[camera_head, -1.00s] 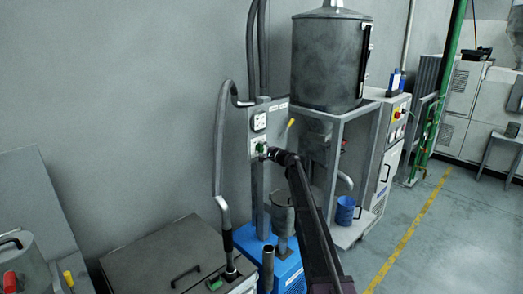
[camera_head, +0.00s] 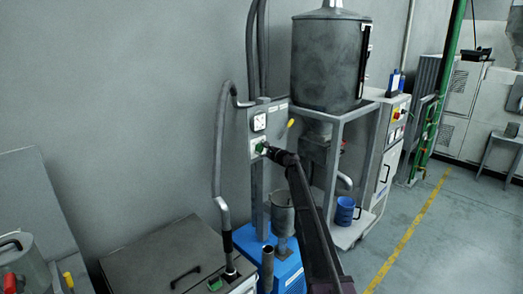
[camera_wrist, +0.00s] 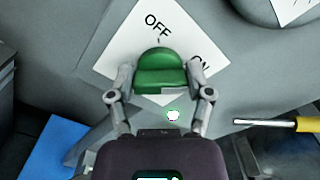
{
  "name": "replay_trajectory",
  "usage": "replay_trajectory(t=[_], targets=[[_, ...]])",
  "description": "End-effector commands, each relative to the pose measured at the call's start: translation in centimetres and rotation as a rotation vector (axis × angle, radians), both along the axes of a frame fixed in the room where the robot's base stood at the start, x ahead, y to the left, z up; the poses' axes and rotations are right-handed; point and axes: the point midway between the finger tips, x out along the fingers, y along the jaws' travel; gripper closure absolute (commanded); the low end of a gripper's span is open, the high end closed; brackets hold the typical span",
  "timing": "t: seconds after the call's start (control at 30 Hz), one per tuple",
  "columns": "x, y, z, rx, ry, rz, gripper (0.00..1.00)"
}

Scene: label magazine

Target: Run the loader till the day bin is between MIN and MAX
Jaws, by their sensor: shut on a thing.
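My gripper (camera_head: 266,150) is shut on a green rotary knob (camera_wrist: 160,72) on the grey control post (camera_head: 270,113). In the wrist view both fingers press the knob's sides. A white label behind it reads OFF at the top and ON at the right, partly covered by a finger. A small mark shows above the knob near OFF. The day bin (camera_head: 322,65) is a large grey drum on a frame, with a dark vertical sight strip (camera_head: 365,62) at its right side. MIN and MAX marks and the fill level are too small to read.
A white gauge (camera_head: 259,122) sits above the knob. A yellow-tipped lever (camera_head: 291,123) sticks out at the right, close to my gripper in the wrist view (camera_wrist: 305,124). A blue base unit (camera_head: 285,268) and a grey lidded box (camera_head: 165,265) stand below. Floor at right is clear.

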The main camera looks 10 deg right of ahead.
Motion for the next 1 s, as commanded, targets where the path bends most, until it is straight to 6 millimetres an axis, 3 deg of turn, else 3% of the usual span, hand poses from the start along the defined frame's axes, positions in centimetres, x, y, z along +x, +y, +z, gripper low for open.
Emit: replay_trajectory(t=[0.43,0.47,0.57,1.0], targets=[[0.22,0.10,0.08,0.017,0.009,-0.001,0.82],[0.22,0.10,0.08,0.017,0.009,-0.001,0.31],[0.19,0.09,0.07,0.016,0.009,-0.001,0.01],[0.03,0.05,0.02,0.012,0.009,0.000,0.00]])
